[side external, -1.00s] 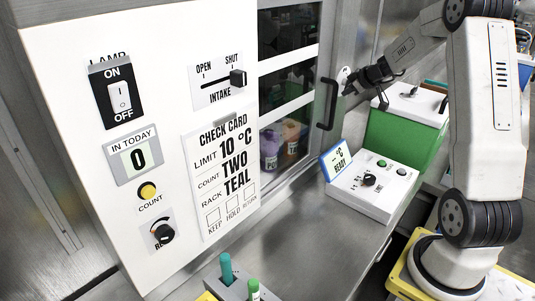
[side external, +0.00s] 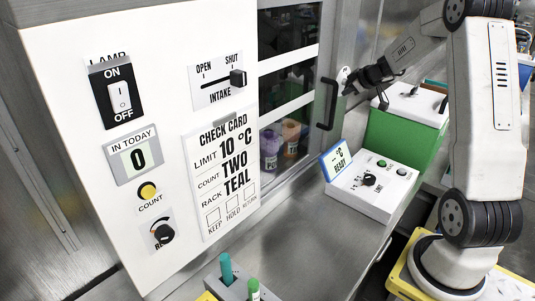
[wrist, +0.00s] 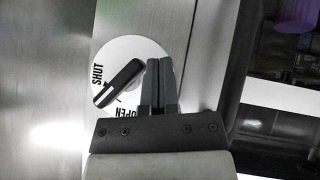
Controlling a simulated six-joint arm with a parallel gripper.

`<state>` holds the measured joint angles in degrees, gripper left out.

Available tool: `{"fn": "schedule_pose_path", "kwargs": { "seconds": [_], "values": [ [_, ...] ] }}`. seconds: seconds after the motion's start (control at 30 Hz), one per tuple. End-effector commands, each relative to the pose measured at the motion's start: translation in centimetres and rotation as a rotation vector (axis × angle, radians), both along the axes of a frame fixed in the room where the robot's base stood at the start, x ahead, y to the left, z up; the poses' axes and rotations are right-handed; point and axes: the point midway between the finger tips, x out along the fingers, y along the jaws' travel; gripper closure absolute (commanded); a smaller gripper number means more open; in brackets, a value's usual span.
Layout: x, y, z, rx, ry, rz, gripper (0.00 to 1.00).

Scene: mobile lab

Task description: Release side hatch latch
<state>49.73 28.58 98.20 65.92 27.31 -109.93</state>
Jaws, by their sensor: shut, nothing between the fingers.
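The side hatch latch (wrist: 118,82) is a black bar knob on a round white dial marked SHUT and OPEN, on a metal panel in the wrist view. The bar lies diagonally, and its end with a white line lies at the lower left, between the two words. My gripper (wrist: 159,66) is shut and empty, with its fingertips just right of the knob, over the dial's right edge. I cannot tell whether they touch the knob. In the side external view, my gripper (side external: 349,88) is at the panel, partly hiding the small white dial (side external: 343,75).
A dark door handle (side external: 328,104) stands close to my gripper, beside a glass door with coloured containers (side external: 291,138) behind it. A control box (side external: 372,186) with a READY display and a green box (side external: 405,135) stand below. The steel counter (side external: 305,235) in front has free room.

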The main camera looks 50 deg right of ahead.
Motion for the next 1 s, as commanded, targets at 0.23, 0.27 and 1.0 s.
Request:
{"fn": "schedule_pose_path", "kwargs": {
  "seconds": [0.23,0.27,1.0],
  "values": [
    [0.0,0.0,0.0,0.000,0.000,0.000,1.00],
    [0.0,0.0,0.0,0.000,0.000,0.000,1.00],
    [0.0,-0.1,1.8,-0.004,-0.003,-0.004,1.00]
  ]
}}
